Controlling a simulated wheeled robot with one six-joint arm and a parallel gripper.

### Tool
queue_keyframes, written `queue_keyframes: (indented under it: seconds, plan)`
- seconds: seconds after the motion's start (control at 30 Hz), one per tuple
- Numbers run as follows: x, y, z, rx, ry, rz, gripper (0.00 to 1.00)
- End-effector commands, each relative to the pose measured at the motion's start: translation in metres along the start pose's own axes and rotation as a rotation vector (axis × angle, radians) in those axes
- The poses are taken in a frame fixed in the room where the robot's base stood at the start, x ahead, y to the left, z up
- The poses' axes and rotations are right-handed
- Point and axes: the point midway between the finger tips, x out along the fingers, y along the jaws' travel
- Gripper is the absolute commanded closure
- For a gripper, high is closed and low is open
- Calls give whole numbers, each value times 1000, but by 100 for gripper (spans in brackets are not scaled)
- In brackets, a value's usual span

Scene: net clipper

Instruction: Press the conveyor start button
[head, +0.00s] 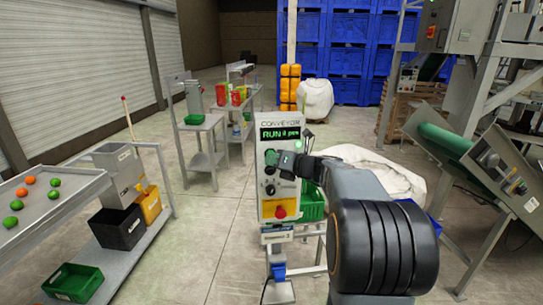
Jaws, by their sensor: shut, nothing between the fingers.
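The conveyor control box (265,205) stands upright on a post in the middle of the head view. Its lit green display (281,133) reads "RUN" with a small count beside it. A red stop button on a yellow plate (281,211) is low on the box, with dark knobs above it.
A sorting table (45,205) with green and orange fruit is at the left. A belt conveyor (445,140) is at the right. A green crate (312,203) and white sacks are behind the box. Floor is clear left of the box.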

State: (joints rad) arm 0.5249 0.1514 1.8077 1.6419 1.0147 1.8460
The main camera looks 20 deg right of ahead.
Motion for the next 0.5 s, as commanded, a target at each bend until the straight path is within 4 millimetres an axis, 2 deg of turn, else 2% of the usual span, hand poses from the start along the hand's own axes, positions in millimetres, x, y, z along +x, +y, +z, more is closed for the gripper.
queue_keyframes:
  seconds: [0.5]
  plan:
    - [-8, 5, -5, 0, -1, -1, 100]
